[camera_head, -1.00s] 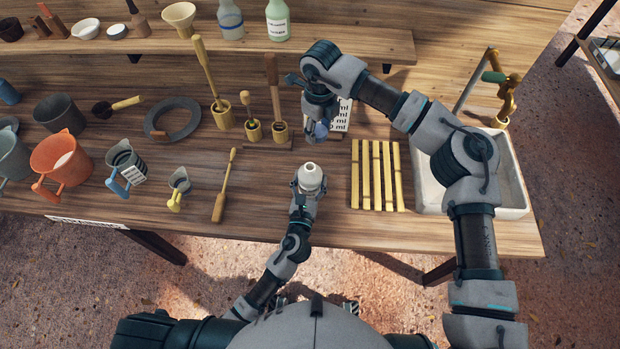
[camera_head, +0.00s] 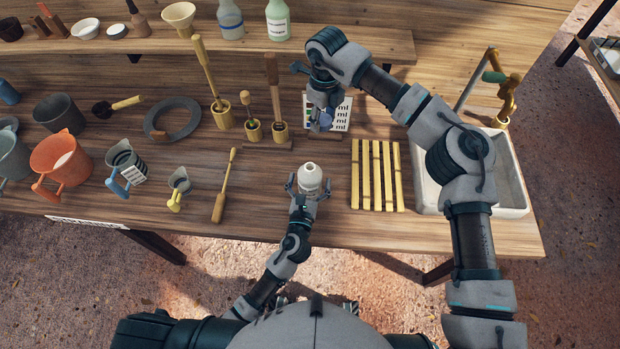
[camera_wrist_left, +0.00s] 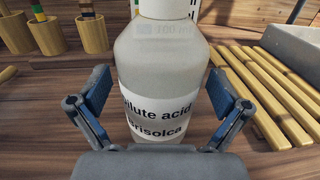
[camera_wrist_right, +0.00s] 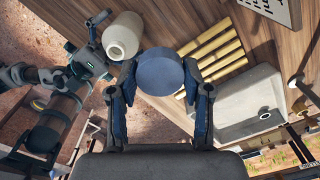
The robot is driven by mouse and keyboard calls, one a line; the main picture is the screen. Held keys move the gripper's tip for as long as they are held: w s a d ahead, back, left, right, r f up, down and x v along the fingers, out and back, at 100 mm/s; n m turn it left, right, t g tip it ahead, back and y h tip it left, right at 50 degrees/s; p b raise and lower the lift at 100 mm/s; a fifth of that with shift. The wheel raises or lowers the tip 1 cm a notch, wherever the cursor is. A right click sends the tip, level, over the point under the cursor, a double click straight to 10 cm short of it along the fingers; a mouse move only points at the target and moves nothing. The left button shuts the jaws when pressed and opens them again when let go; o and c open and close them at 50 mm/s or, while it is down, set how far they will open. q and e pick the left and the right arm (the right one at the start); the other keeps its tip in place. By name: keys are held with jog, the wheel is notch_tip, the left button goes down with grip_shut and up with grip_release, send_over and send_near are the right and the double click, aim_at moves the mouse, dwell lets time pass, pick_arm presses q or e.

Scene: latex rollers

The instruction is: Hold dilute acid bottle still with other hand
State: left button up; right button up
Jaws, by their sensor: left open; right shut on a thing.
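The dilute acid bottle (camera_head: 311,176), white with an uncapped neck, stands upright on the bench near its front edge. Its label (camera_wrist_left: 155,112) faces my left wrist camera. My left gripper (camera_head: 308,188) is open, with one finger on each side of the bottle; in the left wrist view (camera_wrist_left: 160,100) gaps show between the pads and the bottle. My right gripper (camera_wrist_right: 161,82) is shut on a round blue cap (camera_wrist_right: 160,70), held above the bench behind the bottle. The bottle also shows in the right wrist view (camera_wrist_right: 122,37), left of the cap.
A slatted bamboo rack (camera_head: 376,176) lies right of the bottle, with a white basin (camera_head: 500,205) beyond it. A printed card (camera_head: 341,114) stands behind. Wooden holders with tools (camera_head: 280,130), a wooden stick (camera_head: 219,207) and jugs (camera_head: 62,160) are to the left.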

pick_arm(q)
jog(key=s, duration=0.4)
jog(key=s+a, duration=0.1)
jog(key=s, duration=0.7)
jog(key=shift+a, duration=0.15)
jog(key=shift+f, duration=0.1)
